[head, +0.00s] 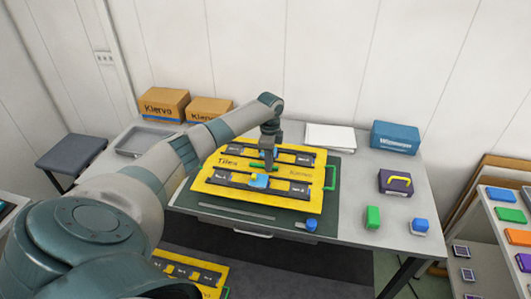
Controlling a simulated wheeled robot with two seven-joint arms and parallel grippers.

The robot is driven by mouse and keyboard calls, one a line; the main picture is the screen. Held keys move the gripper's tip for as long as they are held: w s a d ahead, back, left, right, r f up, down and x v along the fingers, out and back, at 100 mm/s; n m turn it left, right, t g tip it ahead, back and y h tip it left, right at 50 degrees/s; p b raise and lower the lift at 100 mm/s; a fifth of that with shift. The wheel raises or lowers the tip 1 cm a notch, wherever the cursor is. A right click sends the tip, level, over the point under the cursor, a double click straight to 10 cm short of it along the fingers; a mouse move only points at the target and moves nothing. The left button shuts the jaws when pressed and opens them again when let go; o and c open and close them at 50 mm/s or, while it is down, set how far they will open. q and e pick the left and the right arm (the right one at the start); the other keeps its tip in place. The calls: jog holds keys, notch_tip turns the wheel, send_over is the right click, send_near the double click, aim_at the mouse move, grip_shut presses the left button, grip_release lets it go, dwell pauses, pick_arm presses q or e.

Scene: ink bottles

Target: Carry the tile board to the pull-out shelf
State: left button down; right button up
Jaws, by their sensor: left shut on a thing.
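The yellow tile board (272,203), marked "Tiles", is over the dark green mat on the grey table. It has dark tile rows, a blue tile (260,181) and a green side handle (330,177). My left gripper (268,165) comes down at the middle of the board and is shut on it, by a green bar (257,166). The fingertips are small, and I cannot tell whether the board is lifted. A second yellow board (190,271) shows low in front of the table, partly hidden by my arm. I cannot make out the pull-out shelf for sure. My right gripper is out of view.
On the table (352,215) are a grey tray (146,141), boxes (163,104), white paper (331,137), a blue box (395,138), a purple case (396,182), and green (373,217) and blue bottles (420,226). A blue bottle (311,225) stands by the board's front edge.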

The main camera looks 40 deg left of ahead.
aim_at(294, 180)
pick_arm(q)
jog(key=shift+r, duration=0.1)
jog(key=shift+w+d+r, duration=0.15)
jog(key=shift+w+d, duration=0.05)
jog(key=shift+d, duration=0.3)
jog(key=d+r+n, duration=0.1)
jog(key=d, duration=0.2)
jog(key=d+r+n+b, duration=0.1)
jog(key=d, duration=0.2)
jog(key=d+r+n+b, duration=0.1)
jog(key=d, duration=0.2)
jog(key=shift+w+d+r, duration=0.15)
jog(key=shift+w+d, duration=0.15)
jog(key=shift+w, duration=0.1)
jog(key=s+d+r+n+b, duration=0.3)
jog(key=s+d, duration=0.1)
jog(key=d, duration=0.7)
jog(key=s+d+n+b, duration=0.2)
jog(key=s+d, duration=0.3)
jog(key=s, duration=0.3)
jog(key=s+d+r+n+b, duration=0.1)
jog(key=s+d+n, duration=0.3)
jog(key=s, duration=0.4)
jog(key=shift+s+d+r+b, duration=0.2)
jog(key=shift+s+d+b, duration=0.2)
jog(key=shift+d+b, duration=0.4)
jog(key=shift+a, duration=0.25)
